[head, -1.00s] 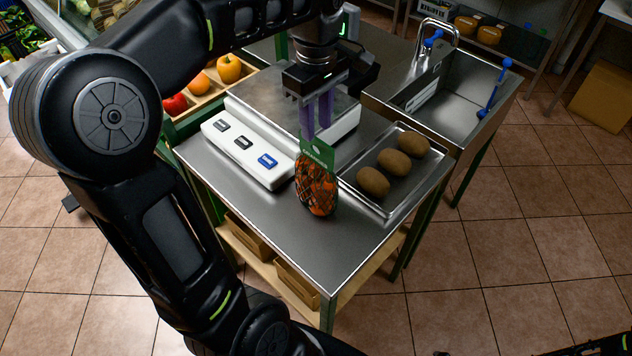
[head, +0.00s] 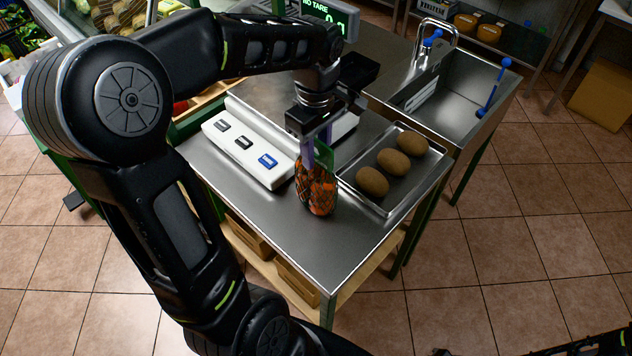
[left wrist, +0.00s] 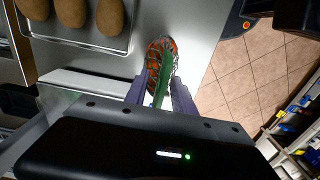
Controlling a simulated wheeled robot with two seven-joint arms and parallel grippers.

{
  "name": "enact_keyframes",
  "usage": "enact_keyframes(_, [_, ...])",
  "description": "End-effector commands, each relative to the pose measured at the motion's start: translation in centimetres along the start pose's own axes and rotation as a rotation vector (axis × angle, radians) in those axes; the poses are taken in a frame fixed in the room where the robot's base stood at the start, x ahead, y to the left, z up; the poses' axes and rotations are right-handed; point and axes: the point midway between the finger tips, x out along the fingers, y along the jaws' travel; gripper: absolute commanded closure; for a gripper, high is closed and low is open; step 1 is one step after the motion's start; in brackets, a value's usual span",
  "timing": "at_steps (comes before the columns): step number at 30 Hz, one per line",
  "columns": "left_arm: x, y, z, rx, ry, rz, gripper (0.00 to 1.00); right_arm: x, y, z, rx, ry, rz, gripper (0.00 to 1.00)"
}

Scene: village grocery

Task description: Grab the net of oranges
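The net of oranges (head: 316,192) stands on the steel table (head: 345,240), in front of the scale. It is an orange bag in dark mesh with a green header card at its top. My left gripper (head: 318,158) points down over it, its purple fingers around the card. In the left wrist view, the fingers (left wrist: 161,92) stand apart on either side of the green card (left wrist: 163,86), with the net of oranges (left wrist: 160,54) just beyond the tips. My left gripper looks open.
A white scale (head: 243,150) stands just left of the net. A steel tray (head: 386,207) with three brown potato-like items (head: 392,161) lies close on its right. A sink (head: 455,105) is farther back right. The table's front corner is clear.

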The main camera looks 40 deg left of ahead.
Motion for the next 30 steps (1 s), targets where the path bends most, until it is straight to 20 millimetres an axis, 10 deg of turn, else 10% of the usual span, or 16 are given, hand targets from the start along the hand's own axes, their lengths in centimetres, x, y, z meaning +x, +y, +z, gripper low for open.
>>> enact_keyframes(17, [0.03,0.01,0.00,0.000,0.000,0.000,0.69,0.02,0.01,0.00,0.000,0.000,0.000,0.64])
enact_keyframes(30, [0.03,0.01,0.00,0.000,0.000,0.000,1.00,0.02,0.01,0.00,0.000,0.000,0.000,0.64])
